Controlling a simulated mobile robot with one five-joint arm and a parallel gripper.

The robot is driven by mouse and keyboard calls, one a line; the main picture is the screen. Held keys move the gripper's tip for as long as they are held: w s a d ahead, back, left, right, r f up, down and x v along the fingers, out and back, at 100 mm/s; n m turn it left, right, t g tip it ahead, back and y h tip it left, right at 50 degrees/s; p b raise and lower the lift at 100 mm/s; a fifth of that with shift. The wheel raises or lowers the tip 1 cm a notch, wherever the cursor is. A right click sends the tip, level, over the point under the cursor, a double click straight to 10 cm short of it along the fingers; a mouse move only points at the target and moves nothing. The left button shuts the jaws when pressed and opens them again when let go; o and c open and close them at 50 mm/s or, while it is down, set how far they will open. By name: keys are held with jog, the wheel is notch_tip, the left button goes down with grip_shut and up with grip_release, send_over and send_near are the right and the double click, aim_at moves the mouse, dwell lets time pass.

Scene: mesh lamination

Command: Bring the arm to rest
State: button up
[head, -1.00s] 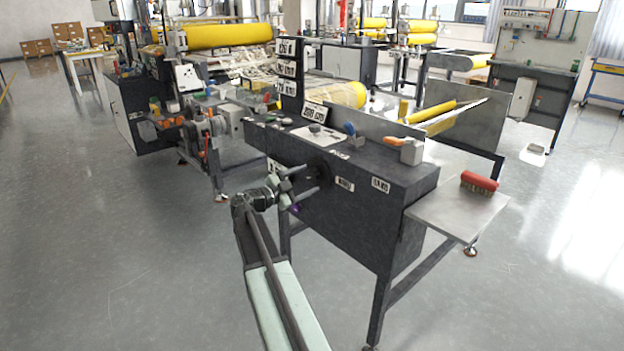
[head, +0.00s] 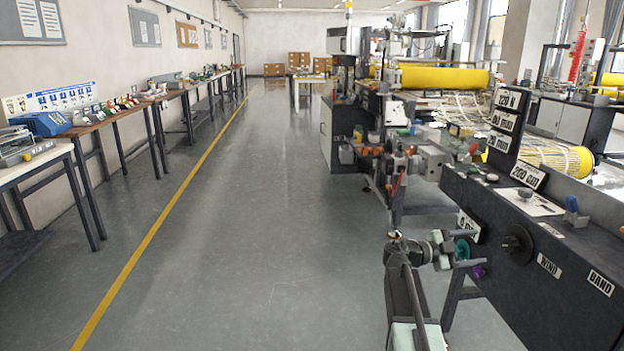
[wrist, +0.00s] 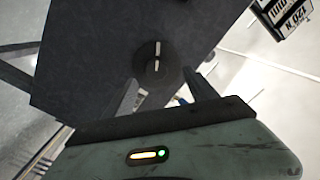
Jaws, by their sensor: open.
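My arm reaches up from the bottom of the head view at right of centre. My gripper (head: 478,249) is open and empty, its two fingers apart and pointing right at the dark front panel of the machine (head: 580,297). A round black knob (head: 517,244) on that panel lies just beyond the fingertips in the head view. In the wrist view my gripper (wrist: 158,84) shows its two fingers spread, with the black knob (wrist: 155,62) ahead between them. The gap to the knob is hard to judge, but nothing is held.
A teal knob (head: 462,248) and a purple knob (head: 479,271) sit close to the fingers. More machinery with a yellow roller (head: 443,77) stands behind. Benches (head: 108,122) line the left wall. The grey floor (head: 240,240) between is open, with a yellow line (head: 165,229).

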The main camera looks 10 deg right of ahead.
jog(key=s+a+f+n+t+y, duration=0.15)
jog(key=a+f+n+y, duration=0.45)
jog(key=a+f, duration=0.6)
jog(key=s+a+f+n+t+y, duration=0.1)
jog(key=s+a+f+n+y, duration=0.35)
jog(key=a, duration=1.15)
jog(key=s+a+f+n+g+y, duration=0.1)
jog(key=s+a+f+n+y, duration=0.1)
jog(key=a+f+n+y, duration=0.4)
jog(key=s+a+f+n+g+y, duration=0.1)
jog(key=s+a+n+y, duration=0.1)
jog(key=a+n, duration=0.75)
notch_tip(320, 180, up, 31)
jog(key=d+p, duration=0.1)
jog(key=p, duration=3)
jog(key=shift+n, duration=0.4)
jog(key=shift+s+h, duration=0.1)
jog(key=shift+h, duration=0.15)
